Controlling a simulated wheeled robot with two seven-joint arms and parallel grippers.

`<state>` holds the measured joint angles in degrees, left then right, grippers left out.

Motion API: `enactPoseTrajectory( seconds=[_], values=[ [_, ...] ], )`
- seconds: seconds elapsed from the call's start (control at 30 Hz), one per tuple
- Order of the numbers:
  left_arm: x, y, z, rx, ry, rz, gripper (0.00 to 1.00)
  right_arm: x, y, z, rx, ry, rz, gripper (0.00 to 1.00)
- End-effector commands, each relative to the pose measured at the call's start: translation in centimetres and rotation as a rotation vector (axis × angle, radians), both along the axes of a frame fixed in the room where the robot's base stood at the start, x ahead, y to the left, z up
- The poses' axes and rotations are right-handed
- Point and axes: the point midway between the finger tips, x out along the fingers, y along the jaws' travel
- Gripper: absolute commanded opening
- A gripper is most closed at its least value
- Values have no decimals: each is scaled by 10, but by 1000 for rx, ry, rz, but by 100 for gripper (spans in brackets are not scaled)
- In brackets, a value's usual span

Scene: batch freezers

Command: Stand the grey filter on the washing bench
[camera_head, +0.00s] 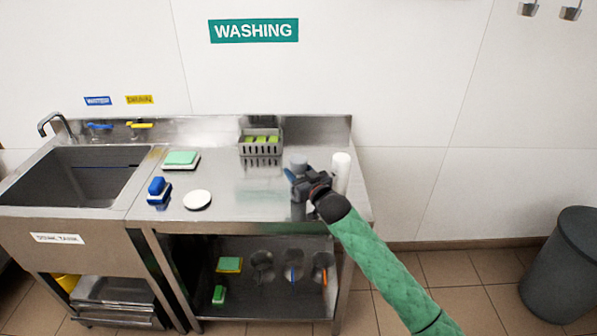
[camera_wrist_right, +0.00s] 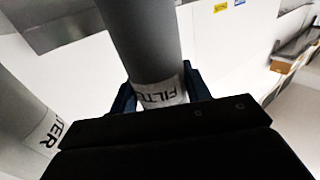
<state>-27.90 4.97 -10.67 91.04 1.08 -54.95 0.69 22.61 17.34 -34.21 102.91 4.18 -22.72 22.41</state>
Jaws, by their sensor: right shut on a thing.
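The grey filter (camera_head: 298,162) is an upright-looking cylinder at the right part of the steel washing bench (camera_head: 235,207). My right gripper (camera_head: 301,183) is shut on it, and partly hides it. In the right wrist view the grey filter (camera_wrist_right: 143,38) stands between the blue fingers of the right gripper (camera_wrist_right: 158,92), beside its white FILTER label. I cannot tell whether its base touches the bench. A white cylinder (camera_head: 341,172) stands just right of the gripper; a second labelled filter (camera_wrist_right: 22,115) shows at the left of the wrist view. My left gripper is not in view.
A grey basket (camera_head: 260,149) with green items stands at the back. A green pad (camera_head: 181,158), a blue brush (camera_head: 158,190) and a white disc (camera_head: 197,199) lie left. The sink (camera_head: 75,175) is far left. The middle of the bench is clear.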

Motion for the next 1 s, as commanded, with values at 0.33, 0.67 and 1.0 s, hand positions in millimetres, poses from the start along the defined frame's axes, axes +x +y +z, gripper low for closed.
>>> enactPoseTrajectory(
  seconds=[0.33, 0.67, 1.0],
  values=[
    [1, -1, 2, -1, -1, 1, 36, 0, 0, -2, 0, 0, 0, 69],
    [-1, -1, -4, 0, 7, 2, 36, -8, -5, -2, 0, 0, 0, 69],
    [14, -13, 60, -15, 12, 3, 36, -59, -34, -3, -1, -1, 0, 69]
  ],
)
